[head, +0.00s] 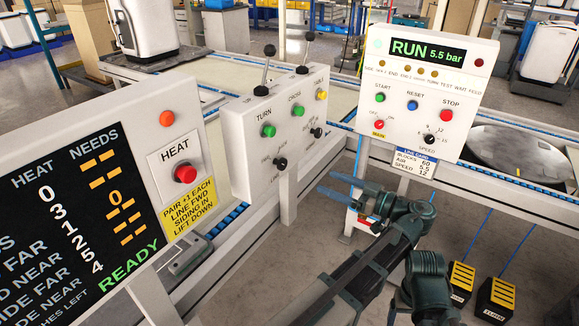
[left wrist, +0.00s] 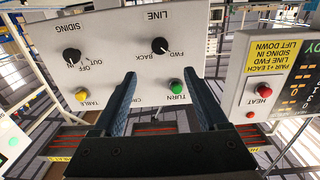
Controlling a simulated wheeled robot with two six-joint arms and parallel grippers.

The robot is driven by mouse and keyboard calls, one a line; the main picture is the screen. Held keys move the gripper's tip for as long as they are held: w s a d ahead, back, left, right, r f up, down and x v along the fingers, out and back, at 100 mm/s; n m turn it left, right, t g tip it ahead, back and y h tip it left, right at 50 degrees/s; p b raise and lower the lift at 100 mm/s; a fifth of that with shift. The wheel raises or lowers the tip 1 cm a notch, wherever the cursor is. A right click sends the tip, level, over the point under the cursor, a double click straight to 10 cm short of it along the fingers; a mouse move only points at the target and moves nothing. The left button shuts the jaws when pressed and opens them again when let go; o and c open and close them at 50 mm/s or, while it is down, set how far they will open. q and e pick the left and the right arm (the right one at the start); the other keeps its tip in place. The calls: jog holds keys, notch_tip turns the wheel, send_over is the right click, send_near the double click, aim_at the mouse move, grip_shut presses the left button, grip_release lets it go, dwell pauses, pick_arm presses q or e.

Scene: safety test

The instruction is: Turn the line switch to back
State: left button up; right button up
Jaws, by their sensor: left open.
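The line switch is a black knob (head: 281,163) low on the left of the white control box (head: 240,150). In the left wrist view, upside down, the LINE knob (left wrist: 160,48) has FWD and BACK labels beside it. Its pale mark seems to lean to the FWD side, but it is small. My left gripper (head: 327,185) is open and empty, in front of the box to the right of the knob. In its wrist view the fingers (left wrist: 157,78) point at the panel, apart from the knob. My right gripper's fingers do not show.
The SIDING knob (head: 316,132) sits right of the line switch. Green TURN (head: 268,131) and CROSS (head: 298,109) buttons and a yellow button (head: 321,95) are above. Two levers stand on top. A HEAT panel (head: 180,165) is at left, a RUN panel (head: 425,90) at right.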

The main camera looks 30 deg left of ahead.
aim_at(284, 164)
pick_arm(q)
jog(key=a, duration=0.9)
jog(key=w+a, duration=0.1)
jog(key=a, duration=0.3)
jog(key=shift+a, duration=0.35)
jog(key=shift+c, duration=0.3)
grip_shut()
